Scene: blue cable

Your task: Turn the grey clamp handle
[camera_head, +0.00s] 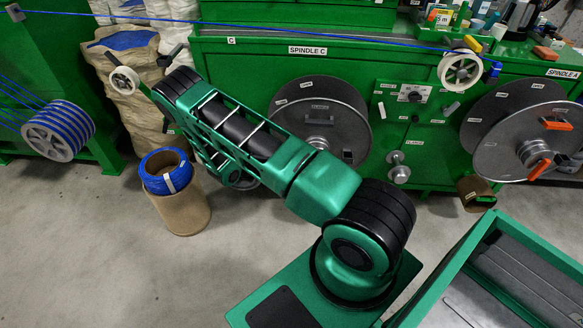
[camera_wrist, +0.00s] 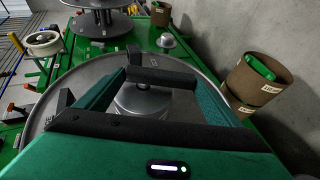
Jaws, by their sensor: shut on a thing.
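In the wrist view the dark grey clamp handle (camera_wrist: 160,76) is a short bar beside a silver hub (camera_wrist: 140,102). The hub stands at the middle of a large grey flange disc (camera_wrist: 90,75). My gripper (camera_wrist: 162,82) has its teal fingers on either side of the bar and is shut on it. My palm hides the near part of the disc. In the head view the spindle C disc (camera_head: 350,105) shows behind my arm. My gripper is hidden there, so how the fingers meet the handle cannot be told from that side.
Brown tubes (camera_wrist: 245,85) stand close to the right of the disc in the wrist view. A silver knob (camera_wrist: 168,41) and a white pulley (camera_wrist: 42,42) lie beyond. In the head view a blue cable (camera_head: 330,36) runs above the machine, and a blue coil (camera_head: 165,172) tops a brown drum.

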